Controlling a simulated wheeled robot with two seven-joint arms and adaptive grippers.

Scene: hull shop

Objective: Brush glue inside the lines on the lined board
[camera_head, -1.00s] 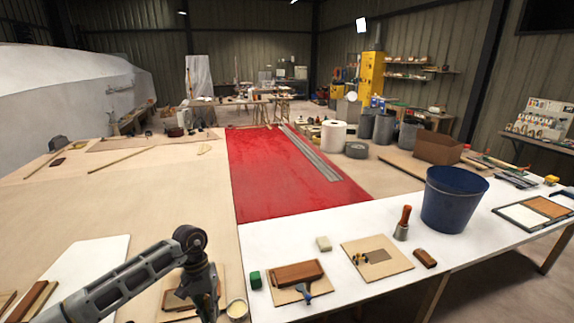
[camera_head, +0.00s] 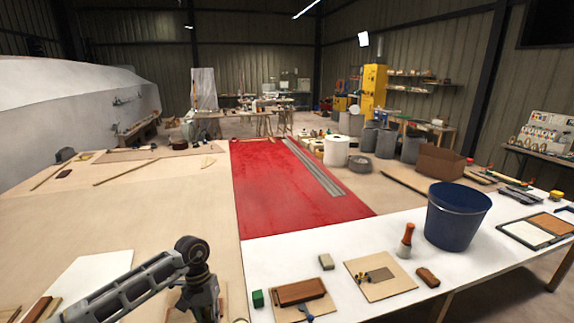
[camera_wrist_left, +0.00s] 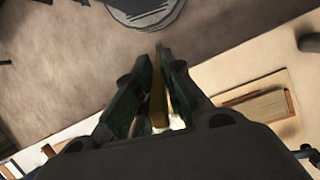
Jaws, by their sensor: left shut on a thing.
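My left gripper (camera_wrist_left: 160,75) shows in the left wrist view, its dark fingers shut on a thin yellow-tan stick (camera_wrist_left: 157,95), which looks like a brush handle; its bristles are not seen. In the head view my left arm reaches to the bottom edge, where the gripper is cut off. A small cup (camera_head: 240,321), just right of it, is almost wholly cut off by the bottom edge. A tan board (camera_head: 397,287) with a grey-brown patch lies on the white table. I cannot make out drawn lines on any board. My right gripper is out of view.
A red sheet (camera_head: 290,195) lies behind. A white panel (camera_head: 95,280) lies left.

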